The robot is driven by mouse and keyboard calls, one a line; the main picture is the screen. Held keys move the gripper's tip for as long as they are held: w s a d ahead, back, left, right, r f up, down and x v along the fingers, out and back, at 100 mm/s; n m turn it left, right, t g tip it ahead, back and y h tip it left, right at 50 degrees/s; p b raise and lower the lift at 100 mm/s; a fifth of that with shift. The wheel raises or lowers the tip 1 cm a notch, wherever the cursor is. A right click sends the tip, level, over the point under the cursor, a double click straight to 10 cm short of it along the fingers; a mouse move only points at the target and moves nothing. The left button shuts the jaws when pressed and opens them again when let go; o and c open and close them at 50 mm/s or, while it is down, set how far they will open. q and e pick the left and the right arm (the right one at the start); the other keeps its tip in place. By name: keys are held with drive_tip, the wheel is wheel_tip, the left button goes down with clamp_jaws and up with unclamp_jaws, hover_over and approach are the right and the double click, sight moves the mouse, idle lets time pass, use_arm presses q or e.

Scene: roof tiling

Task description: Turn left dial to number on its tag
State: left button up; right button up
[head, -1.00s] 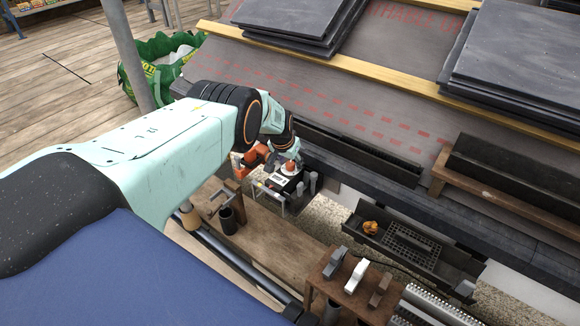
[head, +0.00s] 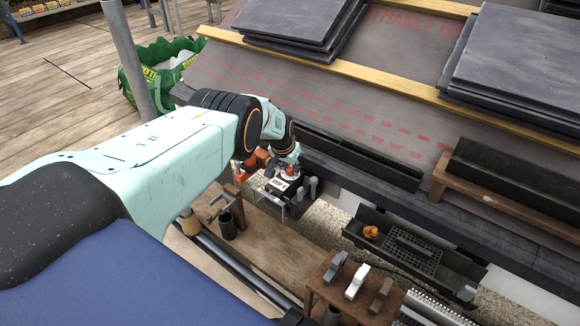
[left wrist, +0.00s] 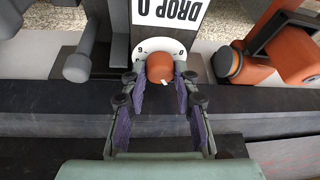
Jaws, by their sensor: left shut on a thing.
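The dial has an orange-red knob (left wrist: 160,67) with a white pointer mark and a white numbered face (left wrist: 148,46); its numbers are too small to read surely. In the left wrist view a white tag (left wrist: 168,16) above it shows upside-down black letters reading DROP and a partly cut-off character. My left gripper (left wrist: 160,82) is shut on the knob, one finger at each side. In the head view the left gripper (head: 285,163) is over the dial's white and dark panel (head: 279,184), partly hiding the knob. My right gripper is not in view.
The sloped roof (head: 330,110) lies behind, with stacked slates (head: 300,25). A wooden bench (head: 262,235) and a dark trough (head: 410,245) are nearby.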

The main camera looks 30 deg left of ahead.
use_arm(q)
drive_tip(key=shift+n, duration=0.4)
clamp_jaws()
drive_tip(key=shift+n+y+b, duration=0.45)
drive_tip(key=shift+n+y, duration=0.05)
drive_tip(key=shift+n, duration=0.4)
drive_tip(key=shift+w+d+n+g+y, duration=0.1)
drive_tip(key=shift+n+g+y, duration=0.25)
drive_tip(key=shift+n, duration=0.6)
drive_tip(key=shift+d+n+g+y, duration=0.1)
drive_tip(key=shift+n+g+y, duration=0.2)
drive_tip(key=shift+n, duration=1.25)
drive_tip(key=o, duration=1.1)
unclamp_jaws()
drive_tip(key=shift+a+m, duration=0.1)
drive_tip(key=shift+m, duration=0.2)
